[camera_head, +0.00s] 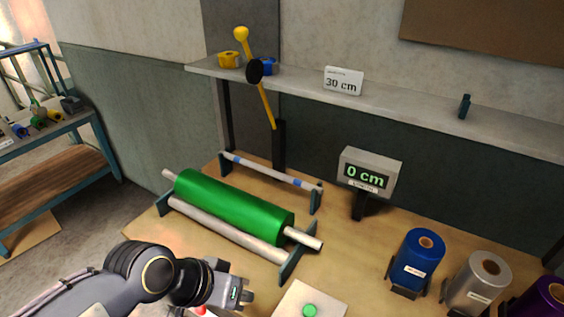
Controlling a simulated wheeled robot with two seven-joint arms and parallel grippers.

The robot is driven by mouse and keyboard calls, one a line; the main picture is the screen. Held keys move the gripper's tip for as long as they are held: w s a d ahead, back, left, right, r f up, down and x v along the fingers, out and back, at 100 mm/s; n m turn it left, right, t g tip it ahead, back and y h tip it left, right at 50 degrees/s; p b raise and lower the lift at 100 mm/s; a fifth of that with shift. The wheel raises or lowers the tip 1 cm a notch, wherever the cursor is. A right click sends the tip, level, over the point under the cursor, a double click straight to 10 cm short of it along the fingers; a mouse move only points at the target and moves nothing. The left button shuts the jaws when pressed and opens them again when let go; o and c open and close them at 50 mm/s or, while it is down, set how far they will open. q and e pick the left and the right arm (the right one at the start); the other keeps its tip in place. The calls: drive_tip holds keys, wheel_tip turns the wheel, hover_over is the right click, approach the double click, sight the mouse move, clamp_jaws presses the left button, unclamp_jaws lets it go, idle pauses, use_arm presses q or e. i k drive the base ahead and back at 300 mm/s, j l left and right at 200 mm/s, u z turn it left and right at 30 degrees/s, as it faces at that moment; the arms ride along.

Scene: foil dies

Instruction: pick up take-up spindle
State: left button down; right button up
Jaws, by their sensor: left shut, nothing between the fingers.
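A thin white rod with blue bands (268,172) lies across two blue-grey uprights behind a green roller; it may be the take-up spindle, but no label shows. The large green roller (232,207) sits on a pale shaft in a blue-grey stand, with a second pale roller (225,230) below its front. My left gripper (243,296) is at the bottom, in front of the roller stand and apart from it. Its fingers are shut and hold nothing. My right gripper is out of view.
A display reading 0 cm (366,174) stands right of the rollers. Blue (417,262), silver (476,282) and purple (542,303) rolls stand at the right. A white box with a green button (310,310) is near the front. A yellow lever (265,100) rises behind, before a shelf (420,108).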

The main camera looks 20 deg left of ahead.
sight(302, 184)
drive_tip(key=k+j, duration=0.1)
drive_tip(key=j, duration=0.35)
drive_tip(key=k+j+z, duration=0.1)
drive_tip(key=j, duration=0.3)
drive_tip(key=k+j, duration=0.1)
drive_tip(key=j, duration=0.3)
drive_tip(key=k+j, duration=0.15)
drive_tip(key=j, duration=0.3)
drive_tip(key=k+j+z, duration=0.1)
drive_tip(key=j, duration=0.3)
drive_tip(key=k+j, duration=0.15)
drive_tip(key=j, duration=0.25)
drive_tip(key=j+z, duration=0.1)
drive_tip(key=j, duration=0.6)
drive_tip(key=j+z, duration=0.15)
drive_tip(key=j, duration=0.6)
drive_tip(key=k+j+z, duration=0.1)
drive_tip(key=j, duration=0.6)
drive_tip(key=j+z, duration=0.15)
drive_tip(key=j, duration=0.55)
drive_tip(key=i+j, duration=0.15)
drive_tip(key=j, duration=0.2)
drive_tip(key=i+j+z, duration=0.15)
drive_tip(key=j, duration=0.2)
drive_tip(key=i+j, duration=0.1)
drive_tip(key=j, duration=0.3)
drive_tip(key=i+j+z, duration=0.15)
drive_tip(key=j, duration=0.2)
drive_tip(key=i+z, duration=0.1)
drive_tip(key=i, duration=1.25)
